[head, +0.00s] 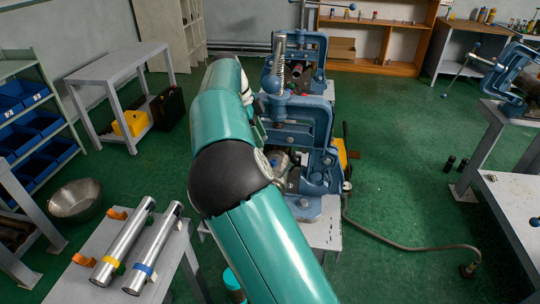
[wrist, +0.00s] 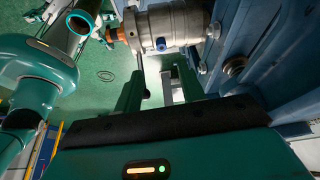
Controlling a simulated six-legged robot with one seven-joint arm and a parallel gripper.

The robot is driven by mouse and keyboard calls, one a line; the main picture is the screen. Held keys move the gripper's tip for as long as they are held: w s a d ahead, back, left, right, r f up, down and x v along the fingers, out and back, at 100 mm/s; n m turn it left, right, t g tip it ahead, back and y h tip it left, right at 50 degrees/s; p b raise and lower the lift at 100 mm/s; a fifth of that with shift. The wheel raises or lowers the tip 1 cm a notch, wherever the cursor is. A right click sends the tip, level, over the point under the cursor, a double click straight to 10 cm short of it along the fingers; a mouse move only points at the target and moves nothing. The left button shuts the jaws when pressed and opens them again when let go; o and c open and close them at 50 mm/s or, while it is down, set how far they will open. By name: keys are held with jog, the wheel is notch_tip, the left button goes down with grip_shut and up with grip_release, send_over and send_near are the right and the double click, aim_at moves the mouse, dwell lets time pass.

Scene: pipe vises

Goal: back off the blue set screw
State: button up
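A silver metal fitting (wrist: 172,22) sits against the blue vise (wrist: 262,50) in the wrist view. A small blue screw head (wrist: 160,44) shows on its near side; I take it for the blue set screw. My gripper (wrist: 160,76) has two dark green fingers apart with nothing between them. The fingers point toward the fitting, and the screw lies just beyond their tips, apart from them. In the head view the blue vise (head: 305,120) stands at centre, the fitting (head: 280,160) is partly hidden by my teal arm, and my gripper is hidden.
Two pipes with yellow and blue bands (head: 125,245) lie on a grey bench at lower left. Another blue vise (head: 310,50) stands behind. A hose (head: 400,246) crosses the green floor at right. In the wrist view an orange piece (wrist: 118,34) adjoins the fitting's left end.

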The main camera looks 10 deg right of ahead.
jog(key=x, duration=0.9)
jog(key=shift+w, duration=0.1)
jog(key=shift+f, duration=0.15)
grip_shut()
